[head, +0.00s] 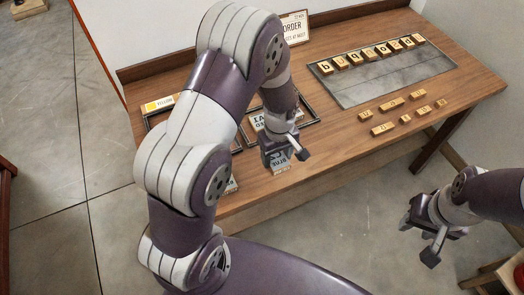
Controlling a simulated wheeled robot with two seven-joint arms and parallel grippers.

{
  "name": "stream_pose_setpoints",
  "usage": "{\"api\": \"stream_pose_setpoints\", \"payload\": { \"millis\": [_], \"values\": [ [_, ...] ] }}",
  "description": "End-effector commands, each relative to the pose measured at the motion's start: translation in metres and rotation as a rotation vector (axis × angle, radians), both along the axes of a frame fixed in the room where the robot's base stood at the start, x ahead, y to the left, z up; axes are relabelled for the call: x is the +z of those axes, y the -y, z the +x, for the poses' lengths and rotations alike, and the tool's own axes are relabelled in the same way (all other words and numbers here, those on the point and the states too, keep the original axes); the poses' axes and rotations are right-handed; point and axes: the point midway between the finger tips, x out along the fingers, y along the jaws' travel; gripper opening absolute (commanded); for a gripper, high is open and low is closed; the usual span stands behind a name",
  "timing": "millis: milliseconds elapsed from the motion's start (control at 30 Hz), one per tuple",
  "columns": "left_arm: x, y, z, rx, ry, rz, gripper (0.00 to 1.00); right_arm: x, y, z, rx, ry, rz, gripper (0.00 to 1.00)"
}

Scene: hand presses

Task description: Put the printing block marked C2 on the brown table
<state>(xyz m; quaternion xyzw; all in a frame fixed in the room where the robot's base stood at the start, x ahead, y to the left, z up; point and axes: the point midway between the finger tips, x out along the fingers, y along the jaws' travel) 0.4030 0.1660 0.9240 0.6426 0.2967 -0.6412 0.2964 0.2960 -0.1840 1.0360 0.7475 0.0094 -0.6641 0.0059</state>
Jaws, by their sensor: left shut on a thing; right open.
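My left gripper (286,156) is shut on a block with a white printed label (281,166), over the front edge of the brown wooden table (342,131). The label is partly covered by the fingers, and I cannot read a C2 mark on it. I cannot tell whether the block touches the table. My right gripper (424,238) is open and empty, low in front of the table at the right. My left arm hides much of the table's left part.
A grey metal plate (395,83) with a row of letter blocks (371,54) lies at the table's back right. Several small wooden blocks (383,129) lie in front of it. Dark frames (310,107) with labelled blocks lie left of it. An order sign (295,27) stands behind.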

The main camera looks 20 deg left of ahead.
Motion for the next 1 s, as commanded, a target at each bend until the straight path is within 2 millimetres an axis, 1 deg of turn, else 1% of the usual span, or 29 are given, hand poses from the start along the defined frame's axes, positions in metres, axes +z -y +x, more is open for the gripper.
{"api": "stream_pose_setpoints", "payload": {
  "millis": [33, 100, 200, 300, 367, 500, 600, 833, 933, 967, 1000],
  "values": [
    [-0.006, -0.015, -0.005, 0.007, -0.006, 0.000, 0.26, 0.006, 0.000, 0.000, 0.000, 0.000, 0.000, 0.43],
    [-0.018, -0.034, -0.010, 0.007, -0.006, 0.000, 0.26, 0.008, 0.000, 0.000, 0.000, 0.000, 0.000, 0.43],
    [-0.032, -0.055, -0.015, 0.004, -0.004, 0.000, 0.26, 0.011, 0.000, 0.000, 0.000, 0.000, 0.000, 0.43],
    [-0.040, -0.067, -0.017, 0.002, -0.001, 0.000, 0.26, 0.012, 0.000, 0.000, 0.000, 0.000, 0.000, 0.43],
    [-0.046, -0.069, -0.018, -0.001, -0.002, -0.001, 0.26, 0.013, 0.000, 0.000, 0.000, 0.000, 0.000, 0.43],
    [-0.072, -0.070, -0.019, -0.002, -0.004, 0.000, 0.26, 0.017, 0.000, 0.000, 0.000, 0.000, 0.000, 0.43],
    [-0.082, -0.070, -0.018, -0.002, -0.001, 0.000, 0.26, 0.018, 0.000, 0.000, 0.000, 0.000, 0.000, 0.43],
    [-0.083, -0.069, -0.018, -0.002, 0.000, 0.000, 0.26, 0.016, 0.000, 0.000, 0.000, 0.000, 0.000, 0.43],
    [-0.087, -0.069, -0.017, -0.002, 0.000, 0.000, 0.26, 0.014, 0.000, 0.000, 0.000, 0.000, 0.000, 0.43],
    [-0.087, -0.069, -0.017, -0.002, 0.000, 0.000, 0.62, 0.014, 0.000, 0.000, 0.000, 0.000, 0.000, 0.43],
    [-0.086, -0.069, -0.017, -0.002, 0.000, 0.000, 0.75, 0.015, 0.000, 0.000, 0.000, 0.000, 0.000, 0.43]
  ]
}}
